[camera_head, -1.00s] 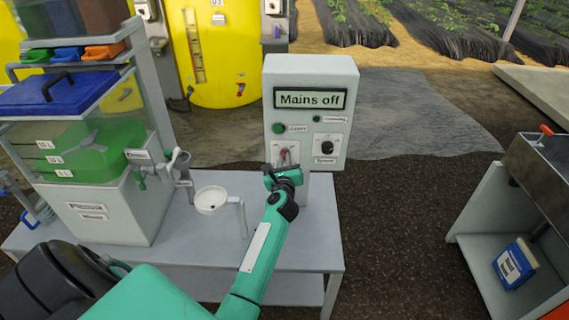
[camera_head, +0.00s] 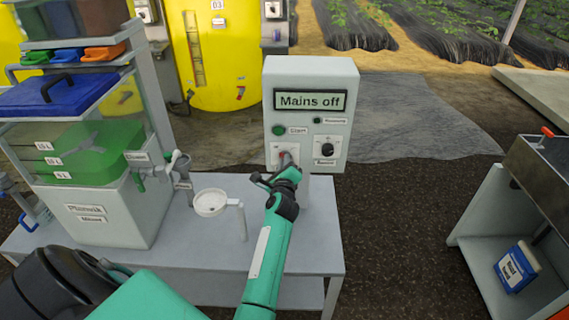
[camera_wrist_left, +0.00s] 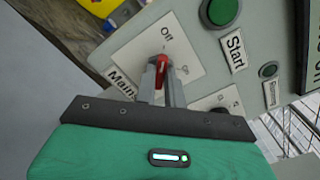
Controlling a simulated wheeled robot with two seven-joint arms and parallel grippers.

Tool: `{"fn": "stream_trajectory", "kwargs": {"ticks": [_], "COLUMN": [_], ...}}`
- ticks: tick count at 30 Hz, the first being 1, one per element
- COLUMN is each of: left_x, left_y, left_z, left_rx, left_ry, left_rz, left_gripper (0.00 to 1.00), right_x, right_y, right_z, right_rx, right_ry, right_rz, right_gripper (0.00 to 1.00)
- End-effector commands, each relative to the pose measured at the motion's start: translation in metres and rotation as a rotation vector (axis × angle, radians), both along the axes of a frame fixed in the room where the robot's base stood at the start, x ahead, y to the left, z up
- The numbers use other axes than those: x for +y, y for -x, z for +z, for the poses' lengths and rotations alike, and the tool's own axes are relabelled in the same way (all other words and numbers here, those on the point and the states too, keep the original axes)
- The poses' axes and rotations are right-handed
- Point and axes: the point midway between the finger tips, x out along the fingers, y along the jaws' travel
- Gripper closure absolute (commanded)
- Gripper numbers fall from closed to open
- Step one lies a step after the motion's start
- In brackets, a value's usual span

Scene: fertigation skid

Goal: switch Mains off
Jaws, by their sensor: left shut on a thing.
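The control box (camera_head: 311,108) stands at the back of the bench, and its display (camera_head: 310,100) reads "Mains off". My left gripper (camera_head: 286,162) is at the lower left of the box, in front of the mains switch plate (camera_head: 275,154). In the left wrist view the red switch handle (camera_wrist_left: 161,68) sits between the fingers of my left gripper (camera_wrist_left: 160,80), which is shut on it. The plate (camera_wrist_left: 150,50) carries the words "Off" and "Mains", the latter partly hidden. My right gripper is not in view.
A green Start button (camera_head: 279,130) and a black knob (camera_head: 327,150) are close by on the box. A shelf unit with a blue-lidded bin (camera_head: 65,92) is at left.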

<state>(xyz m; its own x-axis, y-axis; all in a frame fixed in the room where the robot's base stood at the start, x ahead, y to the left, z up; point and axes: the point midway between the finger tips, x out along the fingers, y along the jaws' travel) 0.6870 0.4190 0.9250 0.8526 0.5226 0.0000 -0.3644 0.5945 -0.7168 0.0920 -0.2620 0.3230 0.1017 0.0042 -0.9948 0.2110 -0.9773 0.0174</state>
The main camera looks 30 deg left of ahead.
Motion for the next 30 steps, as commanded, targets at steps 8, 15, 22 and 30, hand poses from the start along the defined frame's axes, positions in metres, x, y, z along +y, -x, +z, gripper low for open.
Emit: {"fn": "stream_trajectory", "kwargs": {"ticks": [8,15,22,30], "left_x": [0.000,0.000,0.000,0.001], "left_y": [0.000,0.000,0.000,0.000], "left_z": [-0.001,-0.001,0.002,0.046], "left_rx": [0.000,0.000,-0.001,-0.006], "left_ry": [0.005,0.002,0.001,-0.004], "left_rz": [0.000,0.000,0.000,0.000], "left_gripper": [1.00,0.67,0.67,0.67], "right_x": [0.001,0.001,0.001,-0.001], "right_y": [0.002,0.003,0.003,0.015], "right_z": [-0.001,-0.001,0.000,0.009], "right_rx": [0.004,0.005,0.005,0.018], "right_ry": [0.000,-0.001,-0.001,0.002], "right_rz": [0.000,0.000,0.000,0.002], "right_gripper": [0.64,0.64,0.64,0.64]}}
